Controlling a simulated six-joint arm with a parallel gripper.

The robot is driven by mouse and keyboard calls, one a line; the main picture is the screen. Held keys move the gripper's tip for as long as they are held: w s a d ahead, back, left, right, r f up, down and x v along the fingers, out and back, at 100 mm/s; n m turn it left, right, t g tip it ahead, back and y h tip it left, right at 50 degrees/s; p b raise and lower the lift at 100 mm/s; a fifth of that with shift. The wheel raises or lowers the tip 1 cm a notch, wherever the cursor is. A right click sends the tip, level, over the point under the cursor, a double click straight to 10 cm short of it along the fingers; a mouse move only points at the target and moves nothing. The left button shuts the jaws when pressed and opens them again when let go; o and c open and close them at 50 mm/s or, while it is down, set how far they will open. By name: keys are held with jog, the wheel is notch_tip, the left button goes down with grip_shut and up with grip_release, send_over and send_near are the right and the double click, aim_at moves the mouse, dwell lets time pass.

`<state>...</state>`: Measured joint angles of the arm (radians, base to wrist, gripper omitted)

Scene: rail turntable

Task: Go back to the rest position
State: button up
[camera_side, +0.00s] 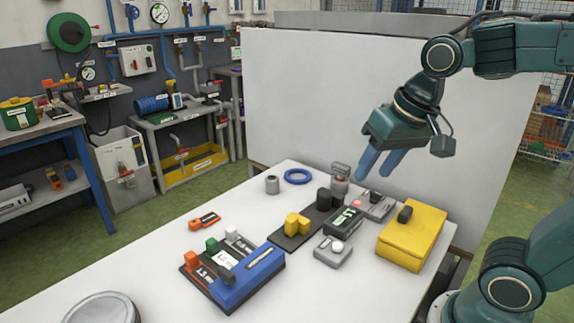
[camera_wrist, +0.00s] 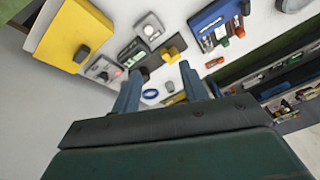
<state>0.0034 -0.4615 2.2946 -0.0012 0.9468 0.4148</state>
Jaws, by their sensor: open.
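My gripper (camera_side: 377,163) is open and empty. It hangs in the air above the back right part of the white table (camera_side: 320,290), with its two blue fingers pointing down. In the wrist view the two fingers of my gripper (camera_wrist: 160,90) stand apart with nothing held between them. A grey device with a red light (camera_side: 376,205) lies on the table below the fingers. A dark box with a green display (camera_side: 344,221) sits beside it.
A yellow box with a dark knob (camera_side: 413,237) stands at the right. A blue block with coloured levers (camera_side: 247,279), a grey box with a white knob (camera_side: 333,251), a blue ring (camera_side: 298,176) and an orange piece (camera_side: 204,221) lie around. A white panel (camera_side: 300,100) rises behind the table.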

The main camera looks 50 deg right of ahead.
jog(key=s+f+n+t, duration=0.1)
jog(key=s+n, duration=0.3)
jog(key=s, duration=0.2)
jog(key=shift+s+f+n, duration=0.25)
jog(key=shift+f+n, duration=0.1)
jog(key=shift+n, duration=0.05)
